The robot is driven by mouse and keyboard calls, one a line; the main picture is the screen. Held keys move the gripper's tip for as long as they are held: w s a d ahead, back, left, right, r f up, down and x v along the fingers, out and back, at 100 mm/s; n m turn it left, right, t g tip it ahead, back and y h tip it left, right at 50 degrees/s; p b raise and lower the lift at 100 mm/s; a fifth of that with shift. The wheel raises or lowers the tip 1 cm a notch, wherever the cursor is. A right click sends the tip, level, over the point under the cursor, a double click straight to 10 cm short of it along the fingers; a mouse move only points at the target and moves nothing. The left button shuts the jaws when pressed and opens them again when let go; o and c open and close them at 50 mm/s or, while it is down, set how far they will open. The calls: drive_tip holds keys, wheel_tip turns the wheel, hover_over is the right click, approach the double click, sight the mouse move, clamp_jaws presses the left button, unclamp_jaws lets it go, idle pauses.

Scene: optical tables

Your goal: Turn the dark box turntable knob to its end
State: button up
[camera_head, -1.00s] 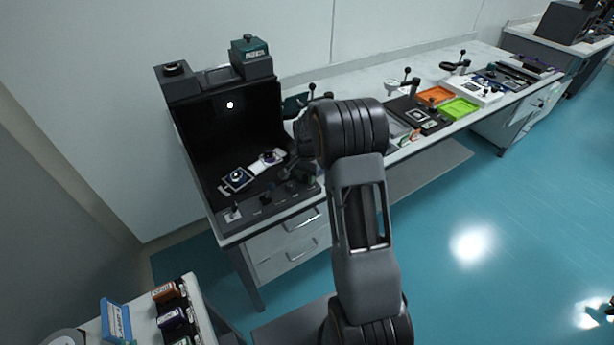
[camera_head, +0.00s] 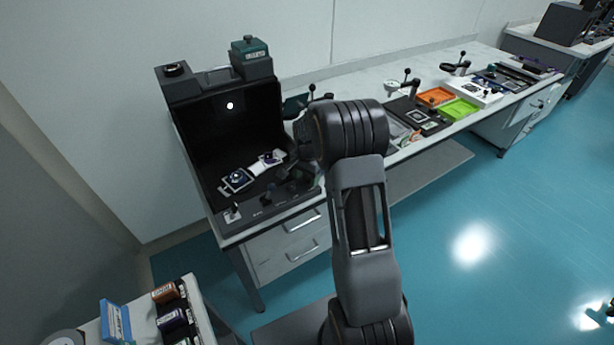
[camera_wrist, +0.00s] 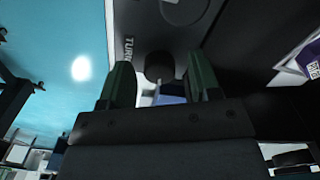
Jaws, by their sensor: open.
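The dark box (camera_head: 225,120) stands open-fronted at the left end of the long table, with a control panel (camera_head: 254,215) along its front edge. In the wrist view a round dark knob (camera_wrist: 160,66) sits beside a partly hidden label starting "TUR" on the panel. My gripper (camera_wrist: 157,72) is open, with its green fingers on either side of the knob. I cannot tell whether either finger touches it. In the head view my gripper is low over the right part of the panel, dark against the box and partly hidden by my arm.
Inside the box lie two pale-framed pieces (camera_head: 237,180). A green-topped unit (camera_head: 250,57) sits on the box. To the right are an orange tray (camera_head: 435,96) and a green tray (camera_head: 459,108). A side table with small boxes (camera_head: 172,318) stands at the lower left.

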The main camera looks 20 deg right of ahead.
sight(307, 177)
wheel_tip(307, 177, up, 14)
idle(0.7)
drive_tip(key=shift+f, duration=0.1)
